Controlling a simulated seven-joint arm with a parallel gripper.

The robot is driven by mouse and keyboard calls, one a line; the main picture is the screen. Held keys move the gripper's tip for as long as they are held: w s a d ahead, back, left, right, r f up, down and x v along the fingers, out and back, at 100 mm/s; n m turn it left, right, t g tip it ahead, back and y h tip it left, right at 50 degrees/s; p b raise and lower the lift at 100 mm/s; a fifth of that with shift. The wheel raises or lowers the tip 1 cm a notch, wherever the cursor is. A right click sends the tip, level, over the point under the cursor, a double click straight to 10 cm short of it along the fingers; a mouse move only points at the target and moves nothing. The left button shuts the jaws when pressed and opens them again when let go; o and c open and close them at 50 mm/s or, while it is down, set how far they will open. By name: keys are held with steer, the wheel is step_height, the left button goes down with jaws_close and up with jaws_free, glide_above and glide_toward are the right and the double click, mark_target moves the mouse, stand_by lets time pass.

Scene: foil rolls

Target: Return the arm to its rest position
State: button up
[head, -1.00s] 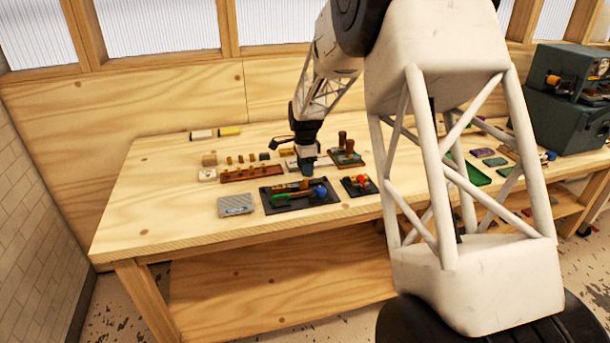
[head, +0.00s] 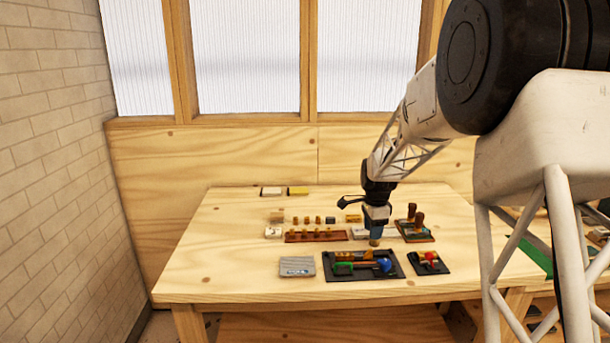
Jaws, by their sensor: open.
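My gripper (head: 375,241) points down over the wooden table (head: 220,255), at the end of my white lattice arm. It is above the gap between a long reddish rack (head: 316,237) and a black tray (head: 335,272). I see nothing held in it, but its fingertips are small in this view. The black tray holds a green-handled tool (head: 344,268), a blue round piece (head: 384,265) and brass-coloured parts.
A small black tray with red pieces (head: 430,260) lies right of the larger one. A grey pad (head: 297,266) lies to its left. A board with brown knobs (head: 413,230) stands close right of my gripper. The table's left side is clear. A brick wall (head: 50,180) bounds the left.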

steer(key=s+a+r+n, duration=0.1)
steer(key=s+r+n, duration=0.25)
steer(key=s, duration=0.55)
steer(key=s+a+r+n+t, duration=0.1)
steer(key=s+a+r+n, duration=0.1)
steer(key=s+r, duration=0.45)
steer(key=s+a+r+n, duration=0.1)
steer(key=s+r+n, duration=0.2)
steer(key=s, duration=0.7)
steer(key=s+a+f+n+t, duration=0.1)
steer(key=s+n, duration=0.7)
steer(key=s, duration=1.5)
steer(key=shift+s+a+f, duration=0.2)
steer(key=shift+a+f, duration=0.2)
steer(key=shift+a, duration=0.3)
